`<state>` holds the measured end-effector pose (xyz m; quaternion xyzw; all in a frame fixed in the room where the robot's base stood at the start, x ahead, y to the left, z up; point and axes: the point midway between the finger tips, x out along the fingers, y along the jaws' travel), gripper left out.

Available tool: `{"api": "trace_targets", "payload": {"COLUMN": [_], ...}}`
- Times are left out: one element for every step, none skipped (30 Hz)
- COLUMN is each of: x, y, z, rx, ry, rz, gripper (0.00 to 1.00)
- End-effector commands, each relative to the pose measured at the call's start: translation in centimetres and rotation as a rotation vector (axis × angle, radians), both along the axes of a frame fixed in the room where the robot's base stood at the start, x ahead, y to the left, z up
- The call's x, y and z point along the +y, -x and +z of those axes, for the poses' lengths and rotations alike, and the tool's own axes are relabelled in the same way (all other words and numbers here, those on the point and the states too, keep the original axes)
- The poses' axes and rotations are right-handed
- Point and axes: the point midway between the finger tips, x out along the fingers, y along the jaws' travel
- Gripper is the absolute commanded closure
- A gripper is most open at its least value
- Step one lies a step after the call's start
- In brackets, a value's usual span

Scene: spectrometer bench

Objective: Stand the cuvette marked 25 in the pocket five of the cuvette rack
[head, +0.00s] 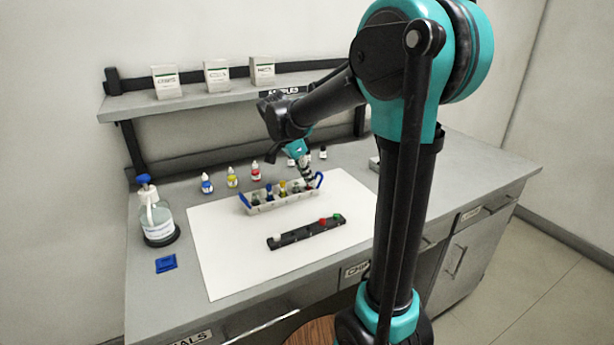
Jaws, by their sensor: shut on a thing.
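My gripper (308,181) points down at the right end of a white carrier (262,208) with blue end handles. It is shut on a cuvette there, mostly hidden by the fingers. I cannot tell whether this cuvette is clear of the carrier. Several other capped cuvettes stand in the carrier to its left. The black cuvette rack (294,235) lies in front on the white mat, with a white cap (277,236) at its left end and a red cap (322,221) and a green cap (338,217) toward its right end. The marking 25 and pocket numbers are too small to read.
Dropper bottles with blue (207,184), yellow (232,177) and red (256,171) labels stand behind the carrier. A wash bottle (155,216) and a blue square (166,263) are at the left. The white mat (225,265) is clear in front of the rack.

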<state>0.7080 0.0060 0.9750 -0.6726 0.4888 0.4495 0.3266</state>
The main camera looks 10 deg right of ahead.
Motion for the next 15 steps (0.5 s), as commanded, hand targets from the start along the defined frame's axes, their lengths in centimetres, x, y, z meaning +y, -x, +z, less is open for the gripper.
{"api": "trace_targets", "payload": {"x": [0.00,0.00,0.00,0.00,0.00,0.00,0.01,0.00,0.00,0.00,0.00,0.00,0.00,-0.01,0.00], "y": [0.00,0.00,0.00,0.00,0.00,0.00,0.00,0.00,0.00,0.00,0.00,0.00,0.00,0.00,0.00], "z": [0.00,0.00,0.00,0.00,0.01,0.00,-0.01,-0.03,-0.09,-0.13,-0.18,-0.26,-0.31,-0.35,-0.39], "rx": [0.000,0.000,0.000,0.000,0.000,0.000,0.000,0.000,0.000,0.000,0.000,0.000,0.000,0.000,0.000], "ry": [0.000,0.000,0.000,0.000,0.000,0.000,0.000,0.000,0.000,0.000,0.000,0.000,0.000,0.000,0.000], "rz": [0.000,0.000,0.000,0.000,0.000,0.000,0.000,0.000,0.000,0.000,0.000,0.000,0.000,0.000,0.000], "gripper": [0.99,0.99,0.99,0.99,0.99,0.99,0.99,0.99,0.99,0.99,0.99,0.99,0.99,0.99,0.99]}}
